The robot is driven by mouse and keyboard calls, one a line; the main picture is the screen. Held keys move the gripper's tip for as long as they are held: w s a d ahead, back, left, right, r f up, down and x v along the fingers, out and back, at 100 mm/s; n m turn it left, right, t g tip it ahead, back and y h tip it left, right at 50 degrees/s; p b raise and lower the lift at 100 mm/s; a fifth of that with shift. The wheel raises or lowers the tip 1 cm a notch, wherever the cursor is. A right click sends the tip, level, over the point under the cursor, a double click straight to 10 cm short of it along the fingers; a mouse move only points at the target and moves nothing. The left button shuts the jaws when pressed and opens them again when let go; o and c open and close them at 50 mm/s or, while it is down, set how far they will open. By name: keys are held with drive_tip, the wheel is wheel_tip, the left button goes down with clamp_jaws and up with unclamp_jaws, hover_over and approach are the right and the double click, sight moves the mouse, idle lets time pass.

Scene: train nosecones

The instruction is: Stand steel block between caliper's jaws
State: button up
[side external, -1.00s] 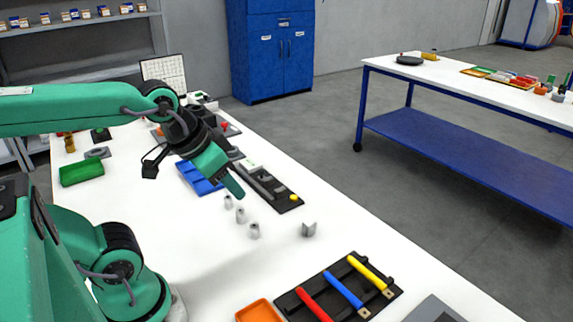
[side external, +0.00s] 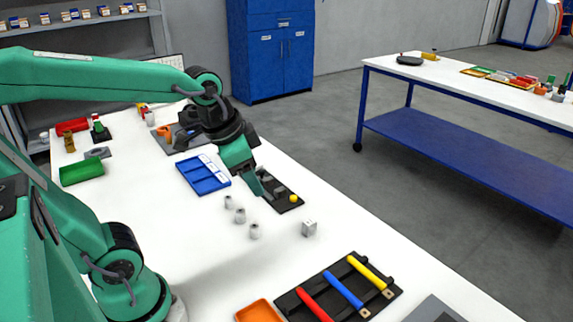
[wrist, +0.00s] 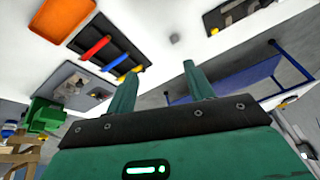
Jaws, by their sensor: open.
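The small grey steel block (side external: 309,228) stands on the white table to the right of my gripper in the side view. It also shows as a small grey shape in the wrist view (wrist: 174,39). The caliper lies on a dark board (side external: 290,203) with a yellow knob (side external: 281,198). My arm hides part of it, so the jaw gap cannot be made out. The board also shows at the top of the wrist view (wrist: 232,14). My gripper (side external: 259,192) appears over the board's near side, fingers pointing down. Its fingers are apart and empty in the wrist view (wrist: 160,68).
Several small grey cylinders (side external: 240,216) stand left of the block. A black rack (side external: 340,286) with red, blue and yellow handles and an orange tray (side external: 258,311) lie in front. A blue tray (side external: 203,174) is behind. Bare table surrounds the block.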

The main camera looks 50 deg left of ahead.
drive_tip(key=w+f+m+g, duration=0.2)
drive_tip(key=w+f+m, duration=0.3)
drive_tip(key=w+m, duration=0.3)
drive_tip(key=m+g, duration=0.2)
drive_tip(key=m, duration=0.4)
hover_over(310, 222)
drive_tip(key=f, duration=1)
drive_tip(key=shift+s, duration=0.35)
drive_tip(key=shift+w+f, duration=0.25)
drive_tip(key=shift+f, duration=4.15)
clamp_jaws()
drive_tip(key=shift+r, duration=0.2)
